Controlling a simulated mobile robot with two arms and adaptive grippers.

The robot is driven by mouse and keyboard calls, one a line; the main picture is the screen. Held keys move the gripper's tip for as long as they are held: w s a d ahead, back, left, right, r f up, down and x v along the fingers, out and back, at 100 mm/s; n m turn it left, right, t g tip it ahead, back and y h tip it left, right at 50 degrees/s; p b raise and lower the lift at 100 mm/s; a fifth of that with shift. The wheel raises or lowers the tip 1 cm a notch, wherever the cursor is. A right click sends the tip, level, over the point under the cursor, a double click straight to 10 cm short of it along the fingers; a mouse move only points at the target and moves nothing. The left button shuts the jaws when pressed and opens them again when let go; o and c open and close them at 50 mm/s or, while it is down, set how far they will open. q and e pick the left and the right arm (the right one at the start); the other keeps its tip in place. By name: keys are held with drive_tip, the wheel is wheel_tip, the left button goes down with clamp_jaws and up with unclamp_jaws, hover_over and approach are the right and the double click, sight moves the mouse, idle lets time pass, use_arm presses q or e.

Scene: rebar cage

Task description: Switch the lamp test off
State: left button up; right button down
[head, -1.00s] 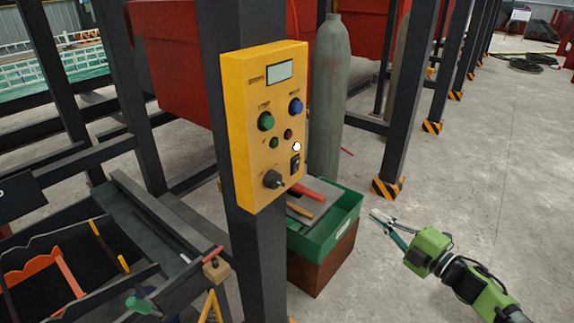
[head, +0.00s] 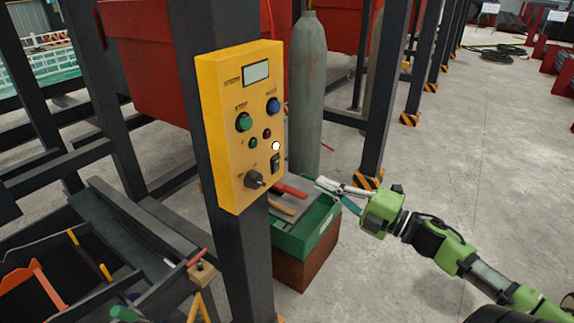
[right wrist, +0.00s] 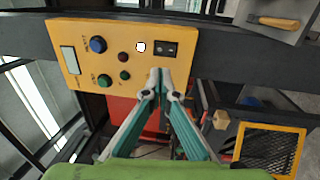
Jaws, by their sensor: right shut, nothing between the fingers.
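A yellow control panel (head: 240,130) is fixed to a dark post in the head view. It carries a display, a green button (head: 244,122), a blue button (head: 273,105), small green and dark red lamps, a white lit lamp (head: 275,146), a black rocker switch (head: 275,163) and a black rotary knob (head: 255,180). My right gripper (head: 320,183) is shut and empty, right of the panel and apart from it in the head view. In the right wrist view its fingertips (right wrist: 160,80) appear just below the rocker switch (right wrist: 166,48) and white lamp (right wrist: 141,47). My left gripper is not in view.
A green box (head: 306,231) of tools stands on a brown block below and right of the panel. A grey gas cylinder (head: 307,90) stands behind. Dark steel posts surround the panel; the concrete floor (head: 480,170) at right is mostly clear.

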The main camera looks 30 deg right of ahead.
sight(278, 160)
drive_tip(key=p+x, duration=0.2)
drive_tip(key=x, duration=0.8)
drive_tip(key=shift+r+p, duration=0.15)
drive_tip(key=shift+p, duration=0.15)
drive_tip(key=shift+w+a, duration=0.3)
drive_tip(key=shift+w, duration=0.35)
drive_tip(key=shift+w+a+r, duration=0.1)
drive_tip(key=shift+w+r, duration=0.05)
drive_tip(key=shift+w, duration=0.1)
